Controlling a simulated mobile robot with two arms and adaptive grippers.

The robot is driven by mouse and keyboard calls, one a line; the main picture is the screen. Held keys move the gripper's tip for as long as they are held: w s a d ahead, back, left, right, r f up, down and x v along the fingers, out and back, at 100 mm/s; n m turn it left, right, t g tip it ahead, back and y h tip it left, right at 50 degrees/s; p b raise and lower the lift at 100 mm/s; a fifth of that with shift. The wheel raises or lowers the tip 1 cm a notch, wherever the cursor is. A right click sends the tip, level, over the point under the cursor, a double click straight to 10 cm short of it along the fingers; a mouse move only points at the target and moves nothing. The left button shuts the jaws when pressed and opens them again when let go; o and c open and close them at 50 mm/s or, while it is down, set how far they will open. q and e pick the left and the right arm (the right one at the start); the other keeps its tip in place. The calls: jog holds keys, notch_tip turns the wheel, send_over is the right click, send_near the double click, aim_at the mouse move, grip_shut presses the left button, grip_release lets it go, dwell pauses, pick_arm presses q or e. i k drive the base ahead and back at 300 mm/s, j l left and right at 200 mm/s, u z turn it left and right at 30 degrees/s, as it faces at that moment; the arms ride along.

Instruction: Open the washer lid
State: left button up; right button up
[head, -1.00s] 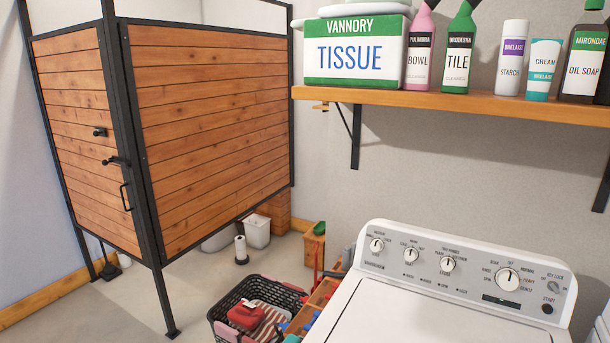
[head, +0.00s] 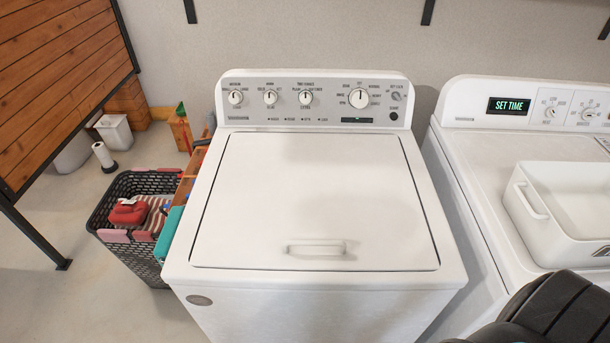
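The white top-load washer (head: 330,292) stands in the middle of the head view. Its lid (head: 315,190) lies flat and closed on top, with a white handle (head: 318,249) near its front edge. The washer's control panel (head: 320,100) with several knobs rises behind the lid. A dark part of my own body shows at the bottom right corner, well to the right of the lid handle. No gripper fingers show in the head view.
A second white machine (head: 465,160) with a "SET TIME" display stands close on the right, with a white tub (head: 520,215) on it. A black basket (head: 110,200) with a red item (head: 128,212) and a wooden crate (head: 188,180) stand on the left. The floor at the far left is open.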

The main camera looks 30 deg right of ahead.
aim_at(337, 203)
jog(key=k+j+z, duration=0.25)
jog(key=z, duration=0.25)
jog(key=k+j+z, duration=0.3)
jog(key=z, duration=0.15)
jog(key=j, duration=0.1)
